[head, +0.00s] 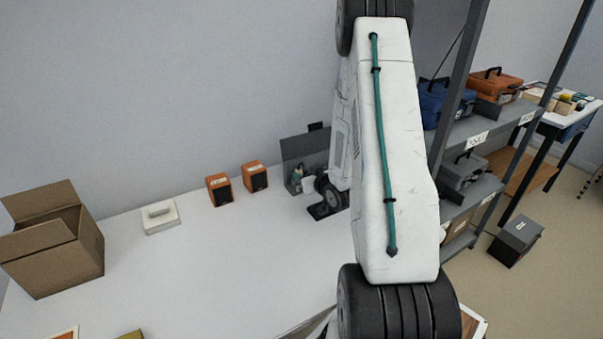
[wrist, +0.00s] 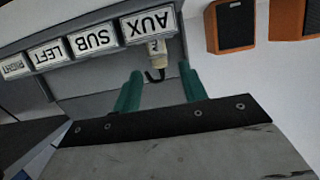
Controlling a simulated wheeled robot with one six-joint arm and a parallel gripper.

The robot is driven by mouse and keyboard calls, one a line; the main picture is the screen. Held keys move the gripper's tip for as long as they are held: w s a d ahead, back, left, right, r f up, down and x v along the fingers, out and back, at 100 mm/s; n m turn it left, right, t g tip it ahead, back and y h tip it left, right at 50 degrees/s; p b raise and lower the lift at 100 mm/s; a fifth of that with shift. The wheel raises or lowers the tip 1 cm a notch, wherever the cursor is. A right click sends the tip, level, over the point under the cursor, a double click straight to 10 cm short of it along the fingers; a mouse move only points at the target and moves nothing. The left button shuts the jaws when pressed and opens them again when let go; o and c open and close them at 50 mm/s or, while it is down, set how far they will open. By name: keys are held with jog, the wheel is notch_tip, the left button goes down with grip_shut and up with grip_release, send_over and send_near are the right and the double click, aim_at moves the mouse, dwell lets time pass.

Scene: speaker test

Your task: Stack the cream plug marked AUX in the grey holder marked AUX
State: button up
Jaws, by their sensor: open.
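In the wrist view the grey holder (wrist: 85,80) carries a row of upside-down white labels: AUX, SUB, LEFT and RIGHT. The cream plug (wrist: 156,47) is at the AUX label (wrist: 148,23), with a short dark cable end toward my gripper. I cannot tell how deep the plug sits or read a mark on it. My gripper (wrist: 160,80) is open. Its two teal fingers are apart, one either side of the cable end, with the plug just beyond the tips. In the head view a grey panel (head: 303,150) stands behind my gripper; the plug is not clear there.
Two orange speakers (head: 219,190) (head: 255,176) stand left of the panel. A white block-like device (head: 160,217) and an open cardboard box (head: 52,243) are further left. A shelf rack (head: 480,125) with cases stands at right. The white table's middle is clear.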

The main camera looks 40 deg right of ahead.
jog(key=v, duration=0.9)
jog(key=w+a+r+n+g, duration=0.1)
jog(key=a+r+n+g, duration=0.1)
jog(key=a+r+g, duration=0.8)
jog(key=s+a+r+g+y, duration=0.1)
jog(key=s+a+r, duration=0.6)
jog(key=s+a, duration=0.3)
jog(key=s+a+r+n+g+y, duration=0.1)
jog(key=s+a+r+y, duration=0.1)
jog(key=s+a+r, duration=0.5)
jog(key=s+a, duration=0.3)
jog(key=s, duration=0.1)
jog(key=shift+s+r+g, duration=0.15)
jog(key=shift+s+g, duration=0.15)
jog(key=shift+g, duration=0.1)
